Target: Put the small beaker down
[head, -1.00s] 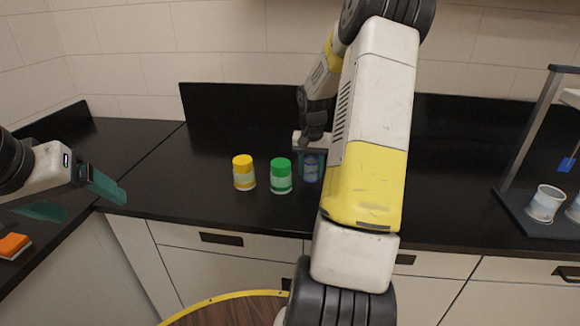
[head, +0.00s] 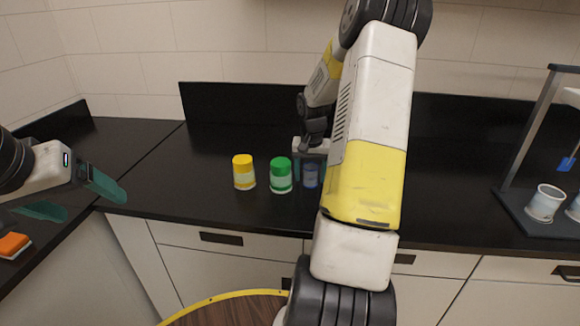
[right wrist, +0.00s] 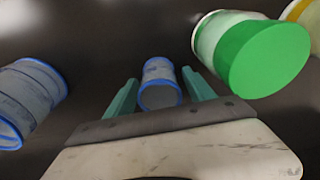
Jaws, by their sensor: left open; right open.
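The small beaker (head: 311,178), clear bluish with blue rims, stands on the black counter just right of the green-lidded jar. In the right wrist view the small beaker (right wrist: 160,84) sits in the gap between the fingertips, with space on both sides. My right gripper (head: 311,158) is open, just behind and above the beaker; it also shows in the right wrist view (right wrist: 160,92). My arm hides part of the counter to the right. My left gripper (head: 80,198) is open and empty at the far left.
A green-lidded jar (head: 280,176) and a yellow-lidded jar (head: 244,173) stand close on the left. A larger blue-rimmed beaker (right wrist: 30,100) stands on the other side. An orange block (head: 14,245) lies at far left.

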